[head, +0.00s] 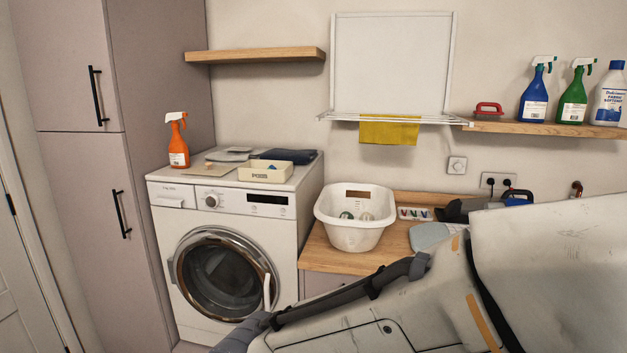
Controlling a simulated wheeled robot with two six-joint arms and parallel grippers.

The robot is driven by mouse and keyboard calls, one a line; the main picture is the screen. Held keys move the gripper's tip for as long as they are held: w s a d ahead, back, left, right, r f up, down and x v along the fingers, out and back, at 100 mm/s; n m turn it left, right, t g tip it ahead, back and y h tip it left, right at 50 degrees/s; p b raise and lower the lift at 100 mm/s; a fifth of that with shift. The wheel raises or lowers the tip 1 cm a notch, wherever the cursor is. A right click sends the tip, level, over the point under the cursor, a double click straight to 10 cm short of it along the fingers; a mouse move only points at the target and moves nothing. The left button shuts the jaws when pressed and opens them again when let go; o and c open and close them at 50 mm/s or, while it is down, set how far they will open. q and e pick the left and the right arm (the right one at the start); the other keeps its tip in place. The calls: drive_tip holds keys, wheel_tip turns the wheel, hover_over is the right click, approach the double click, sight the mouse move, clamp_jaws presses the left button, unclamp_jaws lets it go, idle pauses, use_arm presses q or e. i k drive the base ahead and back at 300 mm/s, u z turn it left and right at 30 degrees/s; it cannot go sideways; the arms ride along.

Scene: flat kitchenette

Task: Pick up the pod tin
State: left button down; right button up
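The pod tin (265,173) is a low cream box with dark lettering on its front, which I read as "PODS". A large white link of my arm fills the lower right of the head view and hides part of the worktop. Neither of my grippers can be made out in the head view.
An orange spray bottle (178,140), flat items and a dark folded cloth (284,155) share the washer top. A wooden shelf (256,55) hangs above. A white basin (355,216) holding round items stands on the wooden worktop (325,258) to the right.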

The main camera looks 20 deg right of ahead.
sight(253, 170)
drive_tip(key=z, duration=0.4)
drive_tip(key=k, duration=0.95)
drive_tip(key=z, duration=0.8)
drive_tip(key=i, duration=1.8)
drive_tip(key=u, duration=1.4)
drive_tip(key=i, duration=0.6)
drive_tip(key=u, duration=0.55)
